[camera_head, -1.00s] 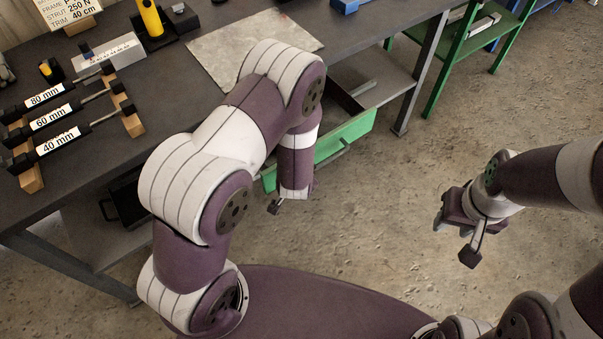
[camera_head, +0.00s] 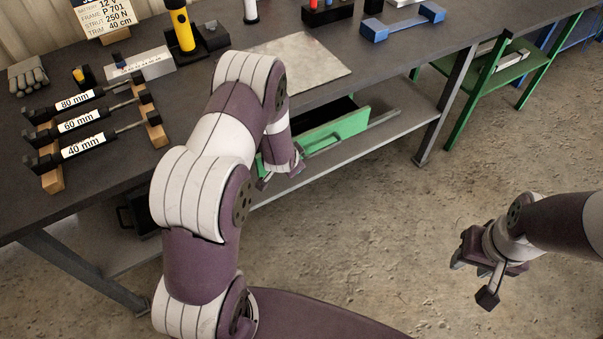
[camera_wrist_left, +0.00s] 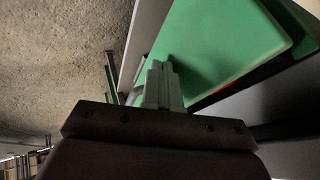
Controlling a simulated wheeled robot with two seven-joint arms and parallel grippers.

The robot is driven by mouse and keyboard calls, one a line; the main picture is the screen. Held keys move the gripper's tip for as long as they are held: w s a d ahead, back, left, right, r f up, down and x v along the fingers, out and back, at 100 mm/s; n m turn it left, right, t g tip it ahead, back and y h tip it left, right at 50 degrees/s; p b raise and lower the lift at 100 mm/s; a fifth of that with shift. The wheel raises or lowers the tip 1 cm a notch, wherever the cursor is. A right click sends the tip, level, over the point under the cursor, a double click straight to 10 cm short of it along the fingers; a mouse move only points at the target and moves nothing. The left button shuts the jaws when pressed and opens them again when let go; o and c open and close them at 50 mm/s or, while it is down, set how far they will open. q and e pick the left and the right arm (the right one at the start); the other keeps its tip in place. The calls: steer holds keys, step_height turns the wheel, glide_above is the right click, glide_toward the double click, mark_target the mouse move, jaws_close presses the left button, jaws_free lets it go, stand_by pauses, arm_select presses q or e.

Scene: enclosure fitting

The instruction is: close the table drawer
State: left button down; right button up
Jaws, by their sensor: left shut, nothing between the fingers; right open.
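The table drawer has a green front (camera_head: 345,124) and stands partly open under the worktop, with its dark inside showing behind the front. My left gripper (camera_head: 266,181) is low at the left part of this front, partly hidden by my own arm. In the left wrist view its fingers (camera_wrist_left: 163,75) are together and empty, with tips at the green drawer front (camera_wrist_left: 225,40). They look touching or very close; I cannot tell which. My right gripper (camera_head: 474,264) is open and empty over bare floor at the right, away from the drawer.
The grey table (camera_head: 185,108) holds struts on wooden rests, a yellow-handled tool (camera_head: 182,30), a metal plate (camera_head: 300,60) and a blue part (camera_head: 403,22). A lower shelf (camera_head: 400,118) runs below the drawer. A green stand (camera_head: 490,85) is at the right. The floor between is clear.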

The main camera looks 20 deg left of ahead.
arm_select(q)
steer(key=shift+w+a, duration=1.05)
steer(key=shift+a, duration=0.3)
